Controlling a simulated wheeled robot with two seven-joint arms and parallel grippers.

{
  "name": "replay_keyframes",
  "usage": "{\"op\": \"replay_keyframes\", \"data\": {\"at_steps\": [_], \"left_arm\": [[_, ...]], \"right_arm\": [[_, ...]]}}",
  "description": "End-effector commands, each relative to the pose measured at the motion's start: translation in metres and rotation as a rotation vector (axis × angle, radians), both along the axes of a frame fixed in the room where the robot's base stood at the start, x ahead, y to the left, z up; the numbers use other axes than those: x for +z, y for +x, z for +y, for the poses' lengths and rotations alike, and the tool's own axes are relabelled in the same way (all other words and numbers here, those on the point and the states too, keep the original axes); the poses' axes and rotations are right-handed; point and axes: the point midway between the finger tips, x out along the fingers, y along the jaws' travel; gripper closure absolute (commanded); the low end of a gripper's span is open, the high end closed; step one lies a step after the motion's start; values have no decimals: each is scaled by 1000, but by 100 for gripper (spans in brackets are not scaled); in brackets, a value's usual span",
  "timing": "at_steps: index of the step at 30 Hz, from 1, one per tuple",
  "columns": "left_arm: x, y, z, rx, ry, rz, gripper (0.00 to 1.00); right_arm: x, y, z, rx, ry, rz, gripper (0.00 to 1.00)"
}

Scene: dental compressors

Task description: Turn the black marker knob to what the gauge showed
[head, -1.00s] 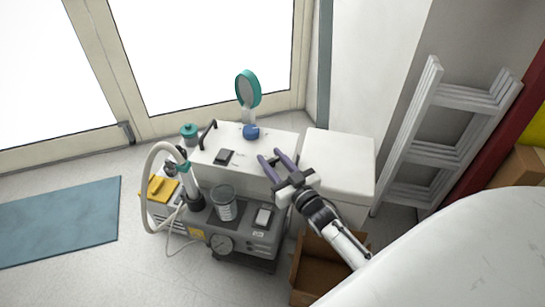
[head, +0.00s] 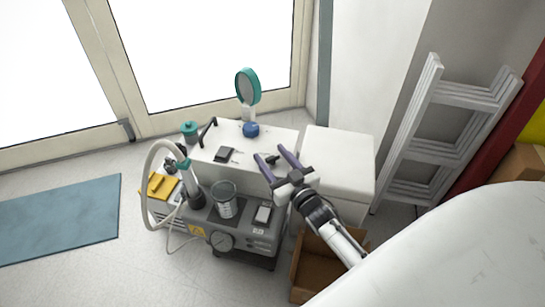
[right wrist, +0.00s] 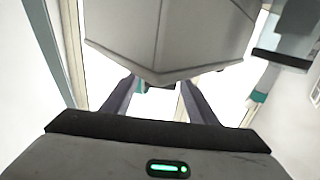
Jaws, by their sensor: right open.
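The white compressor housing (head: 230,133) stands by the door, with a blue knob (head: 251,130) on its top. A small black knob (head: 273,160) shows on the housing's right part, between my right gripper's fingertips. My right gripper (head: 270,154) is open, its two purple-grey fingers spread on either side of the black knob; I cannot tell whether they touch it. A round gauge (head: 222,241) sits on the front of the grey lower unit; its reading is too small to make out. In the right wrist view the open fingers (right wrist: 157,92) flank a small dark part. My left gripper is not in view.
A teal-rimmed round disc (head: 248,87) rises behind the housing.

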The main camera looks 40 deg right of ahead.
Motion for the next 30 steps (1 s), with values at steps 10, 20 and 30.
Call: {"op": "replay_keyframes", "data": {"at_steps": [10, 20, 30], "left_arm": [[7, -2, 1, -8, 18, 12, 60], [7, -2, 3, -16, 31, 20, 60], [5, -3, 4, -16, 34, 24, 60]], "right_arm": [[1, -55, 5, 0, 1, 4, 47], [0, -99, 9, -1, 0, 1, 47], [0, -102, 9, -1, 0, 0, 47]]}}
